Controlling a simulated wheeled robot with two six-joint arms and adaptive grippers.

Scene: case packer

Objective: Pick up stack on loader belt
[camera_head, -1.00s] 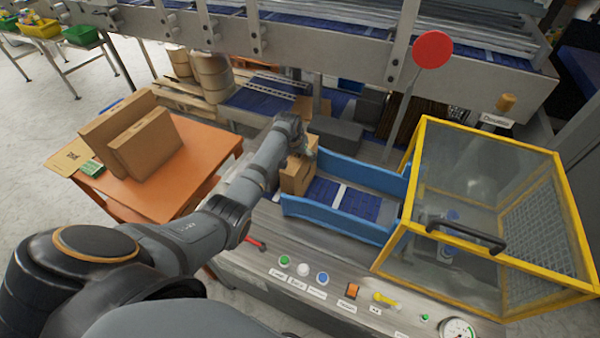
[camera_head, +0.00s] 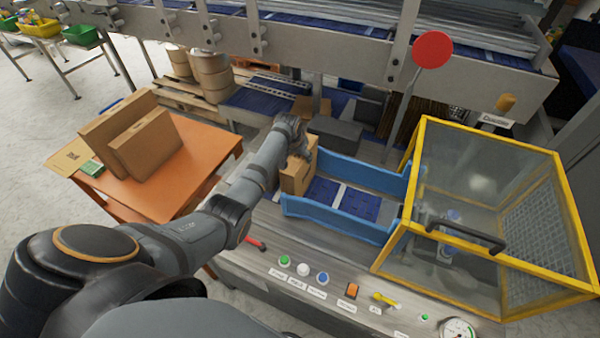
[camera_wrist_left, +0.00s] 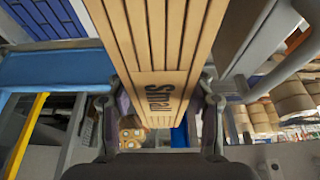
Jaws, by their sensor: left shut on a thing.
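The stack (camera_head: 296,176) is a brown cardboard bundle at the left end of the blue-walled loader belt (camera_head: 362,206). In the left wrist view the stack (camera_wrist_left: 160,50) shows as upright cardboard layers with dark print on its lower part. My left gripper (camera_head: 303,152) reaches it from the left and above. In the wrist view the left gripper (camera_wrist_left: 158,108) has one finger on each side of the stack and is shut on it. The arm hides part of the stack in the head view. I cannot tell whether its underside touches the belt. My right gripper does not show.
A yellow-framed clear guard (camera_head: 490,200) stands at the belt's right end. Blue side walls (camera_head: 340,219) flank the belt. Buttons and a red-handled lever (camera_head: 256,244) line the front panel. An orange table (camera_head: 160,190) with cardboard boxes (camera_head: 145,145) is at left. A red disc (camera_head: 433,50) stands behind.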

